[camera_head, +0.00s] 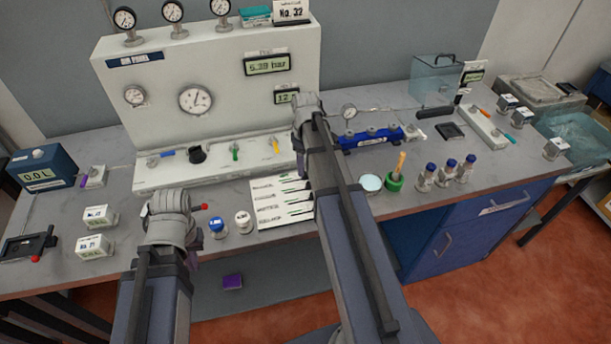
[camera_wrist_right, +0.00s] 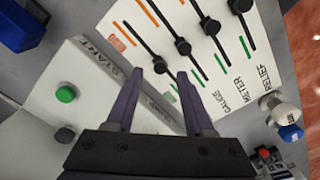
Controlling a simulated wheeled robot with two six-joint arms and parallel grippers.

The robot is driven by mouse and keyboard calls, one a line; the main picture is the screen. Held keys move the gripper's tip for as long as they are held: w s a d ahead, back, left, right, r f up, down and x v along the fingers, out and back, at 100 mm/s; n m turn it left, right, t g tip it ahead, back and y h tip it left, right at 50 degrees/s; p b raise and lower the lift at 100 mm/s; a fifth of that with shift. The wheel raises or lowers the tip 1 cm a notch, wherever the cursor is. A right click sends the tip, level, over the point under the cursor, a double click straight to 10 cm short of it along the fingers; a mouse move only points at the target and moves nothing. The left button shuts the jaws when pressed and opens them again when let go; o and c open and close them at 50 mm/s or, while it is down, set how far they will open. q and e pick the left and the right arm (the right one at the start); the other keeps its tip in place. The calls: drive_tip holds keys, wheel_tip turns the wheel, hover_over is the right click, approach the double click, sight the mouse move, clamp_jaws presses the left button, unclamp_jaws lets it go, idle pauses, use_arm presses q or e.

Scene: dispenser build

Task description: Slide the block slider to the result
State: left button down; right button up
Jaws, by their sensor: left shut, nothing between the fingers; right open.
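The slider panel (camera_head: 285,203) is a white board with several parallel slots, lying near the table's front edge. In the right wrist view its black knobs stand partway along slots with orange and green marks. The leftmost visible knob (camera_wrist_right: 160,66) is framed between the fingertips of my right gripper (camera_wrist_right: 159,73), which is open. I cannot tell the height gap. Labels GAUGE and METER (camera_wrist_right: 240,82) are readable; I see no readable block label. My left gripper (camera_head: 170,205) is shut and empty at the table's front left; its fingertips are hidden.
The air panel (camera_head: 205,90) rises behind. A white box with a green button (camera_wrist_right: 66,94) lies beside the slots in the right wrist view.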

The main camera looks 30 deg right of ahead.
sight(305, 176)
drive_tip(key=shift+f+b, duration=0.8)
drive_tip(key=shift+f, duration=0.5)
use_arm(q)
wheel_tip(305, 176, down, 3)
drive_tip(key=shift+r, duration=0.2)
use_arm(e)
clamp_jaws()
